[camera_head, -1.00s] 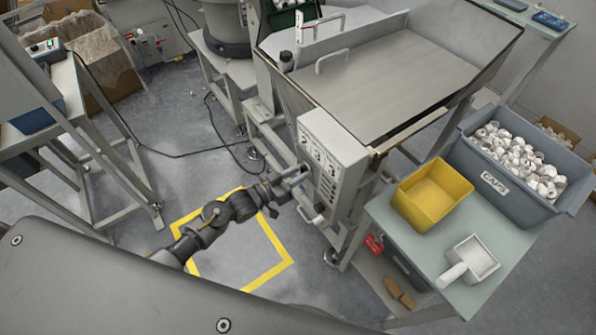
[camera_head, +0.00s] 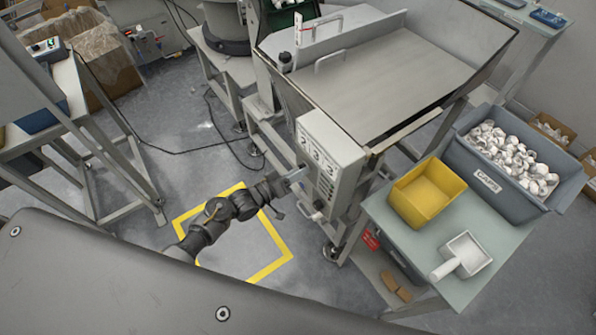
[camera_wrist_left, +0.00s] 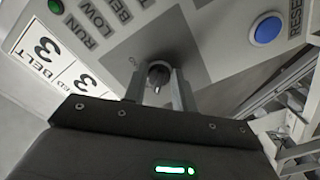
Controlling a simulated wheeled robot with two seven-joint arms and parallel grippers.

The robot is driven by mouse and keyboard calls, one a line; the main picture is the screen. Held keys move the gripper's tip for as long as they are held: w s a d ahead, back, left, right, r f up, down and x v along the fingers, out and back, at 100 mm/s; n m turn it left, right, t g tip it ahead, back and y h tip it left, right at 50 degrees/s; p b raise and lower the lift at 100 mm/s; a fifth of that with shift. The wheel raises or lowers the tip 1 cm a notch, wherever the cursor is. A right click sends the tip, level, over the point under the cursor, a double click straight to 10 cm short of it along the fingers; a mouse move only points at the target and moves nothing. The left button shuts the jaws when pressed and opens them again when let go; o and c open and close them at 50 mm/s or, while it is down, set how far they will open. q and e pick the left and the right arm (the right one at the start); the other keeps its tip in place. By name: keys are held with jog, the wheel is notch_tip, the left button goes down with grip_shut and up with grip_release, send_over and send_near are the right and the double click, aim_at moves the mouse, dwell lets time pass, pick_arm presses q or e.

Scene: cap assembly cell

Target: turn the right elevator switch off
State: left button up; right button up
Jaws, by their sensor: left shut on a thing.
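The control box (camera_head: 328,160) with its switches stands on the front of the big grey hopper machine. My left gripper (camera_head: 297,176) reaches its front face from the left. In the left wrist view, my left gripper's two fingers (camera_wrist_left: 159,88) are shut on a small dark rotary switch knob (camera_wrist_left: 158,72) on the grey panel (camera_wrist_left: 225,30). My right gripper is in neither view.
A blue reset button (camera_wrist_left: 267,29) and a green button (camera_wrist_left: 56,6) sit on the panel. A side table (camera_head: 490,235) holds a yellow bin (camera_head: 427,192), a scoop (camera_head: 466,254) and a grey caps bin (camera_head: 482,180). Floor inside the yellow marking is partly clear.

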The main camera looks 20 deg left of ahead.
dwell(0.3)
pick_arm(q)
jog(key=o, duration=1)
jog(key=b+v, duration=0.2)
jog(key=v, duration=0.9)
jog(key=shift+d, duration=0.1)
